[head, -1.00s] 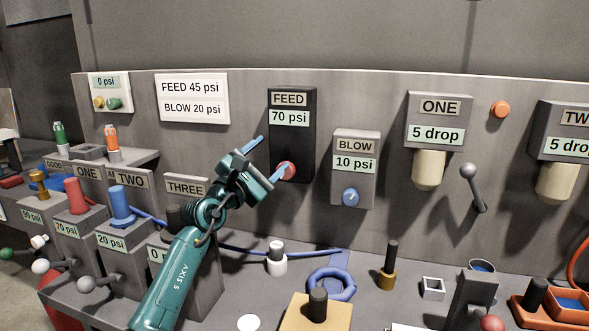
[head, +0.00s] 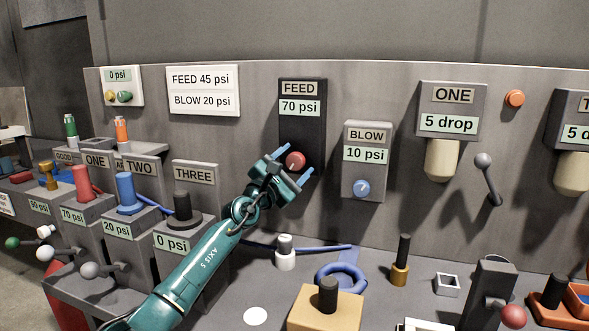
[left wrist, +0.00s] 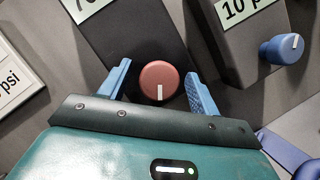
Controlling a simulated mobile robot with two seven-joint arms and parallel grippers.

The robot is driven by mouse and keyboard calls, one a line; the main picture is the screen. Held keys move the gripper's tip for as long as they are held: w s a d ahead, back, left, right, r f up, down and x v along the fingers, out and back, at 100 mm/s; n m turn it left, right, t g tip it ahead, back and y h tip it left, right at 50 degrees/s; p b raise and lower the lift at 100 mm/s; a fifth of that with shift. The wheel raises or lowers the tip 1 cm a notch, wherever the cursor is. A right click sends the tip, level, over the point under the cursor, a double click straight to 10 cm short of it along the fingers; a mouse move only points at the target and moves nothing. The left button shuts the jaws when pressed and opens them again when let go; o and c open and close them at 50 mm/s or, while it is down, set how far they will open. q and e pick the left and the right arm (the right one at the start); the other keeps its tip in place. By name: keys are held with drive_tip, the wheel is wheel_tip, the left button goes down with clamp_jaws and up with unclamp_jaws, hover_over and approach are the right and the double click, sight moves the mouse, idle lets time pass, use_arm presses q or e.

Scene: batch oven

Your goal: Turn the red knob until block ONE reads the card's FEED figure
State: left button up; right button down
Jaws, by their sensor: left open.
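The red knob (head: 295,160) is on the black FEED box (head: 303,130), which reads 70 psi. My left gripper (head: 294,164) is at the knob, open, with one blue finger on either side of it. In the left wrist view the red knob (left wrist: 160,82) sits between the two fingers with a gap on each side, its white mark pointing down. Block ONE (head: 82,201), with a red top, reads 70 psi. The white card (head: 204,91) says FEED 45 psi and BLOW 20 psi. My right gripper is not in view.
The BLOW box (head: 367,160) with its blue knob (head: 362,188) reads 10 psi, just right of the FEED box. Block TWO (head: 130,215) reads 20 psi and block THREE (head: 180,225) 0 psi. A blue ring (head: 341,279) lies on the bench below.

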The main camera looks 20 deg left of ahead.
use_arm(q)
drive_tip(key=shift+w+r, duration=0.1)
drive_tip(key=shift+w, duration=0.1)
drive_tip(key=shift+c, duration=0.5)
drive_tip(key=c, duration=0.9)
